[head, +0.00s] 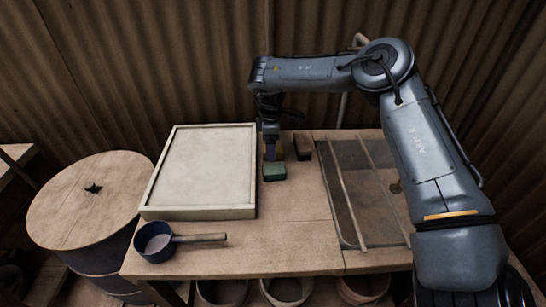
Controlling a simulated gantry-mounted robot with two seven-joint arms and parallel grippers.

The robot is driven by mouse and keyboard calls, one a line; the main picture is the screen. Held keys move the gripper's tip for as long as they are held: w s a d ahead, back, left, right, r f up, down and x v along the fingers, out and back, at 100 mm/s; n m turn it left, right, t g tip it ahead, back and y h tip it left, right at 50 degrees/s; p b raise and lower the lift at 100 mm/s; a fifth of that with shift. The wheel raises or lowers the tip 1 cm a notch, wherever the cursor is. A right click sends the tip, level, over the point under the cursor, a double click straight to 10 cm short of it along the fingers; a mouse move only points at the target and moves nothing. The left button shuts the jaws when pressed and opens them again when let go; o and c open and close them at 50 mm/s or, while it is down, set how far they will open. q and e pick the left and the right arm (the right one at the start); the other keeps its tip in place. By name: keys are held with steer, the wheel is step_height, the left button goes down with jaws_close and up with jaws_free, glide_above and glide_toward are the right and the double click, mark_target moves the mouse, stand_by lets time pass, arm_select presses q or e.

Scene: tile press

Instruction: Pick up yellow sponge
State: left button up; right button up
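The yellow sponge (279,151) is a small dull-yellow block on the table, just right of the framed white panel, and is partly hidden by my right gripper. My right gripper (270,155) points down at its near left side, very close to it. Whether the fingers touch it, and how far apart they are, I cannot tell. A green sponge (274,173) lies just in front of the gripper. A brown block (303,146) lies to the right of the yellow one. My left gripper is not in view.
The framed white panel (250,188) fills the table's left part. A dark ladle-like pan (157,243) sits at the front left. A recessed basin with rails (373,205) is at the right. The front middle of the tabletop (290,235) is clear. A round-lidded barrel (90,205) stands left.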

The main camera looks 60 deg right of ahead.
step_height(320, 180, down, 2)
steer(key=shift+s+f, duration=0.1)
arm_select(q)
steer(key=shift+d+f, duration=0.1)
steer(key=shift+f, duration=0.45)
arm_select(e)
steer(key=shift+c, duration=0.2)
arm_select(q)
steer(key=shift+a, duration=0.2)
arm_select(e)
steer(key=c, duration=1)
arm_select(q)
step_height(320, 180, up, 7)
steer(key=p, duration=0.6)
steer(key=shift+p, duration=0.4)
arm_select(e)
step_height(320, 180, up, 18)
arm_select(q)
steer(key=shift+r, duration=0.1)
